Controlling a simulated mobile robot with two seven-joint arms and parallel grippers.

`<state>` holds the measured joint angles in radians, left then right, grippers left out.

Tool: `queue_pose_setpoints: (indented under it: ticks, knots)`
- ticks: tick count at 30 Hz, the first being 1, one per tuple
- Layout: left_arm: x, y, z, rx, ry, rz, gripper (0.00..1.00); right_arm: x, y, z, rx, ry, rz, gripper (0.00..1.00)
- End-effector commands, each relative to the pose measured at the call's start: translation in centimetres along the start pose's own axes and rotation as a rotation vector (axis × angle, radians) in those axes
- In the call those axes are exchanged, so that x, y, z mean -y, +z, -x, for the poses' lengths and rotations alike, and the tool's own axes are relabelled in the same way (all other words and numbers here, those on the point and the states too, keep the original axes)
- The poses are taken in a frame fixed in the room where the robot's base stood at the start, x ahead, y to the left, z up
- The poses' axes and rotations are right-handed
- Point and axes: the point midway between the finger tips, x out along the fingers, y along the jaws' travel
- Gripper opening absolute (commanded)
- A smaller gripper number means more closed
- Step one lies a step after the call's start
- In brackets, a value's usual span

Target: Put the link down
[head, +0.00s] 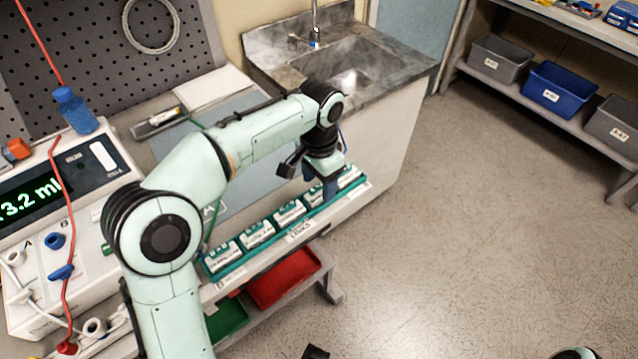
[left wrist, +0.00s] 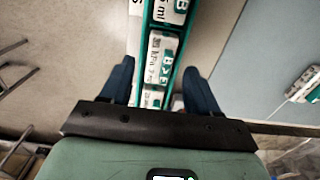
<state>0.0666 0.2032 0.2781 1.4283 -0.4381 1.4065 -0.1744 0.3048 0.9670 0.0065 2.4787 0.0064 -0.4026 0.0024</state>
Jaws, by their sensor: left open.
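A teal rack (head: 222,279) labelled LINKS runs along the front edge of the bench and holds several white link modules (head: 257,233) in a row. My left gripper (head: 329,190) is over the right end of this rack, pointing down. In the left wrist view, its two dark blue fingers (left wrist: 160,88) are apart, one on each side of the rack. A white link (left wrist: 155,98) sits in the rack between the fingers, with visible gaps on both sides. Its lower end is hidden by the gripper body. My right gripper does not show clearly.
A pump with a lit display (head: 35,195) and red tubing stands at the left. A sink (head: 345,75) is at the back. Red (head: 283,277) and green bins are below the rack.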

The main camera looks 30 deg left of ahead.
Motion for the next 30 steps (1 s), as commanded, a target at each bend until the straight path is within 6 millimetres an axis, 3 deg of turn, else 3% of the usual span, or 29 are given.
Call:
queue_pose_setpoints:
  ticks: [6,13,18,30]
  knots:
    - [0.0,-0.1,5.2,-0.007,-0.001,-0.001,0.61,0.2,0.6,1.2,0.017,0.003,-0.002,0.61]
    - [0.0,-0.1,9.2,-0.004,-0.001,-0.001,0.61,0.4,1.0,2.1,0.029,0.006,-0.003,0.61]
    - [0.0,0.0,10.3,-0.002,-0.001,-0.001,0.61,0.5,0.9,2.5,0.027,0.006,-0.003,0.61]
    - [0.0,0.0,10.3,-0.001,0.0,-0.001,0.61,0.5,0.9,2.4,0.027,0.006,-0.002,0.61]
